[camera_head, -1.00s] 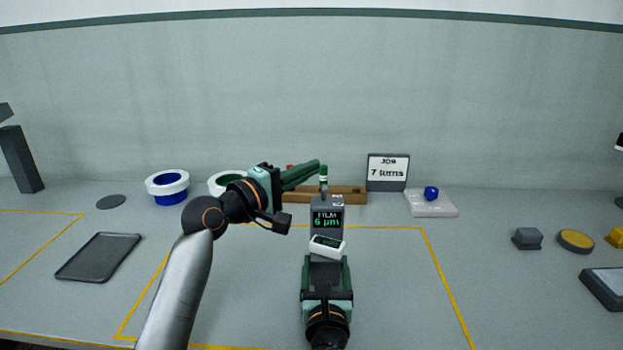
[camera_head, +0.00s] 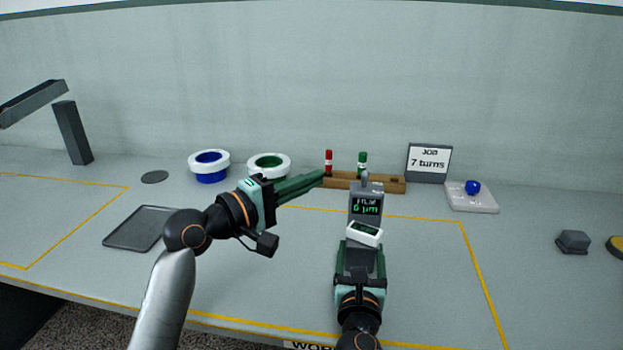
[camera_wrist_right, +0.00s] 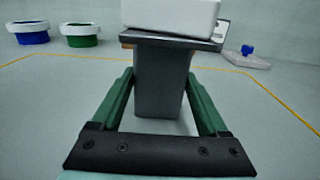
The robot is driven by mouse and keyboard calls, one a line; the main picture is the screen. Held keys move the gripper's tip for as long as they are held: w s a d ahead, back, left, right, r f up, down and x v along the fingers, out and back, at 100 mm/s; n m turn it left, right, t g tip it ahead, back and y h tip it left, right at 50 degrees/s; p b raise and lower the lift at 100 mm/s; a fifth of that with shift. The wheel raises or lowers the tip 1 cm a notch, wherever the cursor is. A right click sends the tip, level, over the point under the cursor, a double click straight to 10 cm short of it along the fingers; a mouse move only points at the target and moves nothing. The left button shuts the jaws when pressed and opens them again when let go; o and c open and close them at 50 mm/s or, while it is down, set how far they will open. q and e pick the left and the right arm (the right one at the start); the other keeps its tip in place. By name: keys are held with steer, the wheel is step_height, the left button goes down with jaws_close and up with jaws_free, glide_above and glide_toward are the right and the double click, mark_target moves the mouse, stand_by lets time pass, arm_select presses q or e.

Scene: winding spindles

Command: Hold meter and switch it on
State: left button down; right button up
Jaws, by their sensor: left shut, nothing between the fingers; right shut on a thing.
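The meter (camera_head: 366,206) is a dark grey upright device with a lit green display reading "FILM 6 µm", slightly blurred now. A white block with a small dark screen (camera_head: 365,234) sits on its near side. My right gripper (camera_head: 360,262) is shut on the meter's grey lower body and holds it upright; in the right wrist view the green fingers flank the grey body (camera_wrist_right: 161,85). My left gripper (camera_head: 322,174) is shut and empty, its fingertips left of the meter's top and apart from it in the picture.
A wooden rack (camera_head: 390,186) with a red marker (camera_head: 328,161) and a green marker (camera_head: 362,162) stands behind. Blue (camera_head: 209,174) and green (camera_head: 268,175) spools are at back left. A dark tray (camera_head: 137,240) lies left. The job sign (camera_head: 429,163) reads "7 turns".

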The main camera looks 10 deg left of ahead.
steer(key=o, duration=1.3)
steer(key=shift+f, duration=0.4)
steer(key=shift+o, duration=1.2)
steer(key=shift+r, duration=0.2)
steer(key=shift+s, duration=0.1)
